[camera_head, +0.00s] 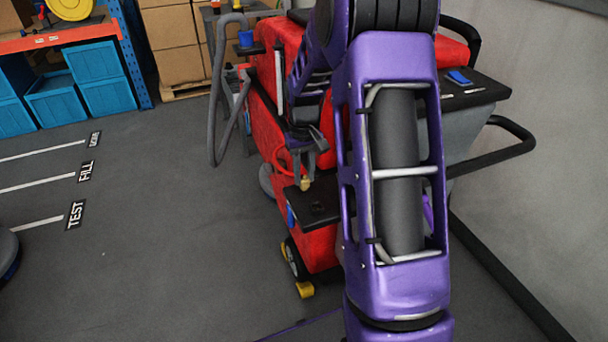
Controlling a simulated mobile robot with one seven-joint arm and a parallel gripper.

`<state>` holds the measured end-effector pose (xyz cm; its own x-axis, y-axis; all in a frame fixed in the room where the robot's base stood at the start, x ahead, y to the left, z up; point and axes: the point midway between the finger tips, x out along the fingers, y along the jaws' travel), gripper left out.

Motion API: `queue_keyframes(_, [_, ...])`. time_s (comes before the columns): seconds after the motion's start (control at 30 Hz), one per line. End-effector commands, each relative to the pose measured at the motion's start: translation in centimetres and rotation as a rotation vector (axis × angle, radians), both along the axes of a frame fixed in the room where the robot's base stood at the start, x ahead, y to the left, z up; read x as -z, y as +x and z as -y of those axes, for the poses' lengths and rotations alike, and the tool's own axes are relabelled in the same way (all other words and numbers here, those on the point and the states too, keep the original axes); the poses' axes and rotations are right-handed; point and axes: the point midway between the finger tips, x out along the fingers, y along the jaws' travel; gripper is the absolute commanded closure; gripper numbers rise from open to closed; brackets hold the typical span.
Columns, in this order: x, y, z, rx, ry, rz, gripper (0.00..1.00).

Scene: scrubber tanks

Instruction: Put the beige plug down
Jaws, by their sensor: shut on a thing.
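My gripper (306,172) points down in front of the red scrubber machine, left of my purple arm. It is shut on the small beige plug (305,184). The plug shows just below the fingertips, at the back left edge of a small black shelf (322,203) low on the machine. I cannot tell whether the plug touches the shelf or is a little above it. Part of the shelf is hidden behind my arm.
The red machine (262,130) has a grey hose (213,110) on its left and a black handle bar (515,150) on its right. A blue cup (245,38) stands on a ledge. A yellow block (305,290) is by the wheel. The left floor is mostly clear.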

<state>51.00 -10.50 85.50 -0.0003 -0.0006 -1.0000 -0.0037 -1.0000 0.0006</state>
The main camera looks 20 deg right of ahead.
Motion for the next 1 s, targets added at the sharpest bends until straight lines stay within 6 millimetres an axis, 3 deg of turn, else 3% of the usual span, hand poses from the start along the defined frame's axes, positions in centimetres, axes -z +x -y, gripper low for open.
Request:
queue_keyframes(0.27, [0.3, 0.0, 0.0, 0.000, 0.000, 0.000, 1.00])
queue_keyframes(0.3, [0.2, 0.0, 0.0, 0.000, 0.000, 0.000, 0.66])
queue_keyframes(0.47, [0.2, 0.0, 0.0, 0.000, 0.000, 0.000, 0.40])
queue_keyframes(0.77, [0.0, 0.0, 0.0, 0.000, 0.000, 0.001, 0.40])
queue_keyframes(0.87, [-0.9, 0.0, 0.0, 0.000, 0.000, 0.001, 0.40])
queue_keyframes(1.0, [-3.4, 0.1, 0.0, 0.000, 0.000, 0.004, 0.40])
